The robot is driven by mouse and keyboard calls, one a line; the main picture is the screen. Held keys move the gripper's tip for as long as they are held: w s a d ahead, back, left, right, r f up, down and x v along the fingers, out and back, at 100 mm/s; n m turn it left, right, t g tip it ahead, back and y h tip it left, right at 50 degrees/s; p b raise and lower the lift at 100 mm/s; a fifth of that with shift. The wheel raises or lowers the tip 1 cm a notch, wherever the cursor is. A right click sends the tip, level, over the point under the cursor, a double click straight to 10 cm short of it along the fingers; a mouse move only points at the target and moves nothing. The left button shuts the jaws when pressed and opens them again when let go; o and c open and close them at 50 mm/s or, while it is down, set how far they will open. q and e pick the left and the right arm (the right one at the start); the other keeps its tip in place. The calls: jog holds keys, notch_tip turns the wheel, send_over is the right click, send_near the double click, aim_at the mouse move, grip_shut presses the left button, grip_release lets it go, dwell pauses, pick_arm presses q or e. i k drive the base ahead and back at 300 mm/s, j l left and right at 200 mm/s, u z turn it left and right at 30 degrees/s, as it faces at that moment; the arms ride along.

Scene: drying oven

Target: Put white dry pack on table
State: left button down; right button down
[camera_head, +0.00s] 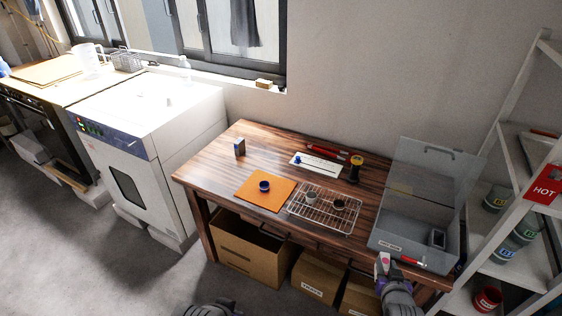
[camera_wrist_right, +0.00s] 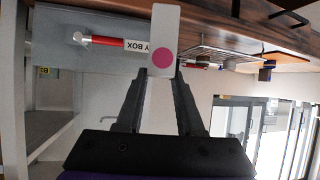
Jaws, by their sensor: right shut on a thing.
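My right gripper (camera_head: 384,277) is shut on the white dry pack (camera_head: 382,262), a small white piece with a pink dot. It is at the front right of the wooden table (camera_head: 215,168), in front of the clear box. In the right wrist view the pack (camera_wrist_right: 163,30) stands upright between the fingertips (camera_wrist_right: 161,75). Whether the pack touches the table or box cannot be told. Part of my left gripper (camera_head: 210,308) shows at the bottom edge of the head view; its fingers are not clear.
The clear box (camera_head: 385,243) has its lid raised and holds a small grey device (camera_head: 437,239). A wire rack (camera_head: 322,222) with small cups and an orange mat (camera_head: 255,201) lie mid-table. The table's left end is mostly clear.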

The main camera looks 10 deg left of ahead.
aim_at(229, 167)
jog(key=i+j, duration=0.1)
jog(key=j, duration=0.35)
jog(key=i+j, duration=0.15)
jog(key=j, duration=0.25)
jog(key=i+j, duration=0.1)
jog(key=j, duration=0.35)
jog(key=i+j, duration=0.15)
jog(key=j, duration=0.3)
jog(key=i+j, duration=0.1)
jog(key=j, duration=0.35)
jog(key=i+j, duration=0.1)
jog(key=j, duration=0.3)
jog(key=i+j, duration=0.15)
jog(key=j, duration=0.2)
jog(key=i+j, duration=0.15)
jog(key=j, duration=0.2)
jog(key=i+j, duration=0.15)
jog(key=j, duration=0.25)
jog(key=i+j, duration=0.1)
jog(key=j, duration=0.25)
